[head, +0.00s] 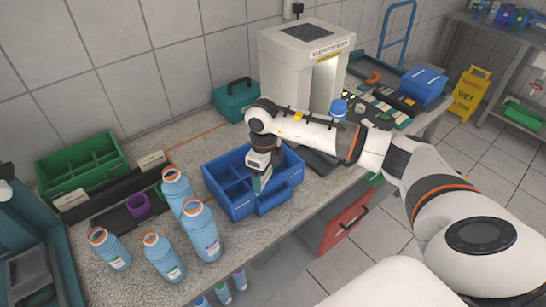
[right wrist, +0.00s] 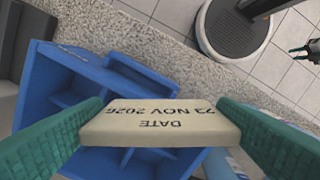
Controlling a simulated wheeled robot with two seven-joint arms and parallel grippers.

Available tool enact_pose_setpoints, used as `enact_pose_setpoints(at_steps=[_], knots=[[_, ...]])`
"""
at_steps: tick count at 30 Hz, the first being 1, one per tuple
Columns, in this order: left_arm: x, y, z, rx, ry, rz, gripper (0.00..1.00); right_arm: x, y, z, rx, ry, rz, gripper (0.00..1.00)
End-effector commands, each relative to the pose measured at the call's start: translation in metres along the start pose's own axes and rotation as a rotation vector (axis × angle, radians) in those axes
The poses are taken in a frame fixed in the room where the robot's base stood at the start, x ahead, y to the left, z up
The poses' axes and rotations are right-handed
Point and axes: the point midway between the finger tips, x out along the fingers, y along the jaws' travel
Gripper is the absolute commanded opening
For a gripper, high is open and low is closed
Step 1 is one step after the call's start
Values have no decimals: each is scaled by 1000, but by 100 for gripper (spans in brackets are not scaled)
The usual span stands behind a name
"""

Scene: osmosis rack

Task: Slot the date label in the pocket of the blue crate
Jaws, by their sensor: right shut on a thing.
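The date label (right wrist: 160,122) is a cream block with dark print reading "DATE 23 NOV 2026", upside down in the right wrist view. My right gripper (head: 260,184) is shut on it; the teal fingers hold its two ends in the right wrist view (right wrist: 160,125). The blue crate (head: 240,211) stands on the counter with several compartments. The label is over the crate in the right wrist view (right wrist: 55,80). A blue ledge (right wrist: 145,72), perhaps the pocket, juts from the crate's front wall. A small dark gripper, probably my left (right wrist: 303,50), shows at the right edge, too small to read.
Several blue bottles (head: 206,240) stand close left of the crate. A teal box (head: 236,100) and a white machine (head: 300,70) stand behind. The counter's front edge is near the crate.

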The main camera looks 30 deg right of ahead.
Motion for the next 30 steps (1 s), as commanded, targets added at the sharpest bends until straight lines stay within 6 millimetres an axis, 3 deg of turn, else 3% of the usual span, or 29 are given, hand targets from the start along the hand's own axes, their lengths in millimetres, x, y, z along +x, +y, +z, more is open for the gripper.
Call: enact_pose_setpoints(at_steps=[3,9,30], knots=[[-15,-1,-5,0,10,-1,36,0,17,6,273,-2,-3,59],[-20,-3,-16,0,28,-4,36,6,29,10,487,1,-2,59],[1,-2,-15,-1,24,-3,36,39,30,11,501,0,-2,59]])
